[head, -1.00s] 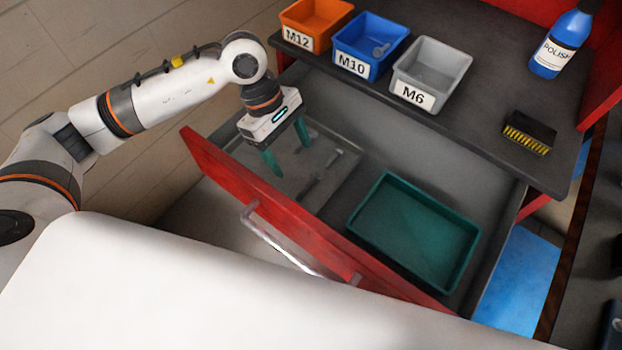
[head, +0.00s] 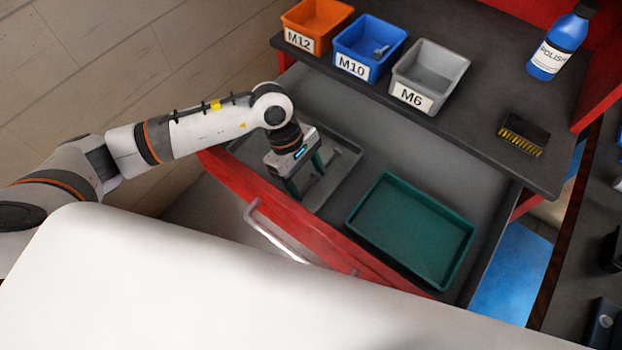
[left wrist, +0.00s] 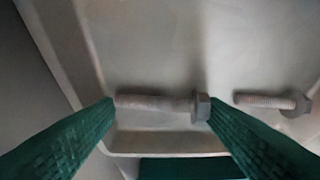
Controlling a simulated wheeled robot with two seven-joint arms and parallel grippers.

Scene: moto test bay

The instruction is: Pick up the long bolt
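My left gripper (head: 306,182) is open and points down over the grey tray (head: 342,180) in the open drawer. In the left wrist view, the long bolt (left wrist: 155,103) lies in the tray between and beyond the two green fingertips (left wrist: 160,106). Its shaft end is near the left finger and its hex head near the right finger. I cannot tell whether the fingers touch it. A shorter bolt (left wrist: 265,101) lies to its right, its head at the right picture edge. In the head view, the gripper hides much of the tray's inside. My right gripper is not in view.
A green tray (head: 410,232) sits in the drawer to the right. The red drawer front (head: 235,182) with its handle is close to the gripper. On the worktop above stand orange M12, blue M10 and grey M6 bins (head: 430,72), a brush (head: 524,135) and a polish bottle (head: 562,42).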

